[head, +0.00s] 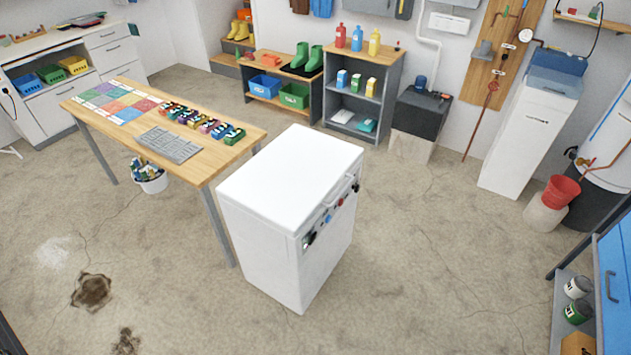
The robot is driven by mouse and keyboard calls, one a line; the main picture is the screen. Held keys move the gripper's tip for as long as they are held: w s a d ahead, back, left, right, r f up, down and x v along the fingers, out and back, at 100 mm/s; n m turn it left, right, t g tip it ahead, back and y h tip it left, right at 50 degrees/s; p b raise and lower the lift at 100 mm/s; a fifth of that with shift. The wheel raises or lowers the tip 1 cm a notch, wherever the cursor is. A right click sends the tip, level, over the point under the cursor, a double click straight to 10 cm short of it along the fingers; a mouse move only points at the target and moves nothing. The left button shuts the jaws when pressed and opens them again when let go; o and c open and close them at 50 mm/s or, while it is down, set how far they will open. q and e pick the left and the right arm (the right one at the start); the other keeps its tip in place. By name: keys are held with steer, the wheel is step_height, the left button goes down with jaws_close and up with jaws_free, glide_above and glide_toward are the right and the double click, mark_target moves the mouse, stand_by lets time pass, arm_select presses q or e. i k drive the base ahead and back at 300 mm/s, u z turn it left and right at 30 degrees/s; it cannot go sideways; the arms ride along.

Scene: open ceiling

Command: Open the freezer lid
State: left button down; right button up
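A white chest freezer (275,240) stands on the concrete floor in the middle of the head view. Its flat white lid (292,172) is closed. A light handle (338,197) runs along the lid's right-hand edge. Below that edge, small knobs and buttons (327,219) in black, red and blue sit on the side. Neither of my grippers shows in the head view.
A wooden table (230,146) with colored items and a grey keyboard-like tray (169,145) stands close to the freezer's left. A white bucket (150,181) is under it. The floor right of the freezer (440,255) is clear.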

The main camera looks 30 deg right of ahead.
mark_target(285, 184)
steer(key=z, duration=0.3)
steer(key=i, duration=0.95)
steer(key=z, duration=0.5)
